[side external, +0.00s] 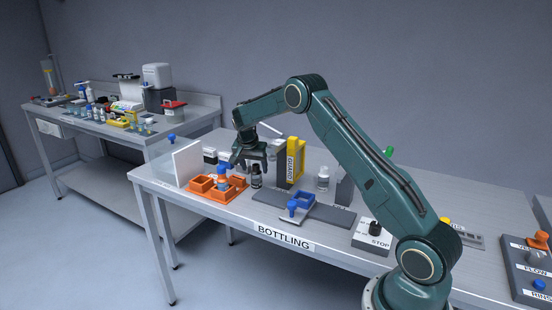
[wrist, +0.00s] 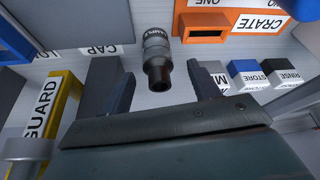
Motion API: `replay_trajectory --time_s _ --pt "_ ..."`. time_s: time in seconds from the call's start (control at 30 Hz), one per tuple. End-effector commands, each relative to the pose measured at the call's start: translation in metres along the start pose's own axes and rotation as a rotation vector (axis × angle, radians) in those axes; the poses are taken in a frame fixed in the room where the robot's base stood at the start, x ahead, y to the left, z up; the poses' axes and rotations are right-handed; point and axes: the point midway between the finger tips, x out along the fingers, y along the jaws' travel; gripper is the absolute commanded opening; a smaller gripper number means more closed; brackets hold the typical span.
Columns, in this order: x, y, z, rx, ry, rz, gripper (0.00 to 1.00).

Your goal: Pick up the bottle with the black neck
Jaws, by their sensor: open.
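The bottle with the black neck (side external: 257,181) stands upright on the bottling table, just right of the orange crate. In the wrist view the bottle (wrist: 155,40) is seen from above, its dark neck (wrist: 158,74) pointing toward my gripper's palm. My gripper (side external: 254,163) is above the bottle in the side view. In the wrist view my gripper (wrist: 156,82) is open, one finger on each side of the neck, with visible gaps. I cannot tell how far down the fingers reach along the neck.
The orange crate (wrist: 197,27) is close by at the upper right of the wrist view. A yellow guard (side external: 297,160) stands right of my gripper. Blocks marked STORE (wrist: 249,77) and RINSE (wrist: 286,74) stand nearby. Another bottle (side external: 323,182) stands farther right.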

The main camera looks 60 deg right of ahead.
Motion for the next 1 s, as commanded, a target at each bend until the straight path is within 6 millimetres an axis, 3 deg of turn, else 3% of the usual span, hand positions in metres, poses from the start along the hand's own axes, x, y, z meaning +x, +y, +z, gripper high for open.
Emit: replay_trajectory --time_s 0.4,0.93,1.0 --pt "0.041 0.002 -0.001 0.001 -0.001 0.0 0.61" --pt "0.042 0.002 -0.001 0.001 0.0 0.0 0.61" --pt "0.042 0.002 -0.001 0.001 0.0 0.0 0.47"
